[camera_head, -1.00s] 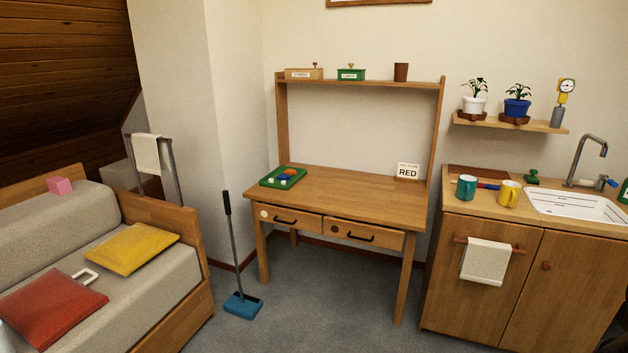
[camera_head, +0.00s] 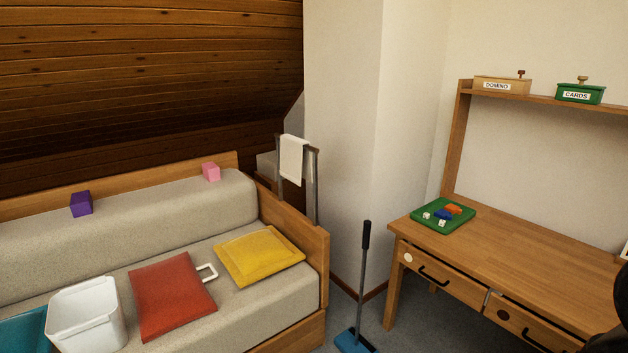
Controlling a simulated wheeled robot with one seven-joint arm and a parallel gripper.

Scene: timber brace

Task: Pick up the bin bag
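I see nothing that I can clearly make out as a bin bag. An open white bin-like container (camera_head: 88,318) stands on the sofa seat at the lower left, beside a red cushion; I cannot tell whether a bag is inside it. A teal object (camera_head: 22,330) is cut off by the lower left corner, left of the white container. My gripper is not in view; a dark rounded shape at the right edge may be part of my arm.
The sofa holds the red cushion (camera_head: 172,296), a yellow cushion (camera_head: 260,256), a purple block (camera_head: 81,204) and a pink block (camera_head: 211,172). A blue floor sweeper (camera_head: 355,341) stands between the sofa and the desk (camera_head: 520,250). A green tray (camera_head: 443,228) lies on the desk.

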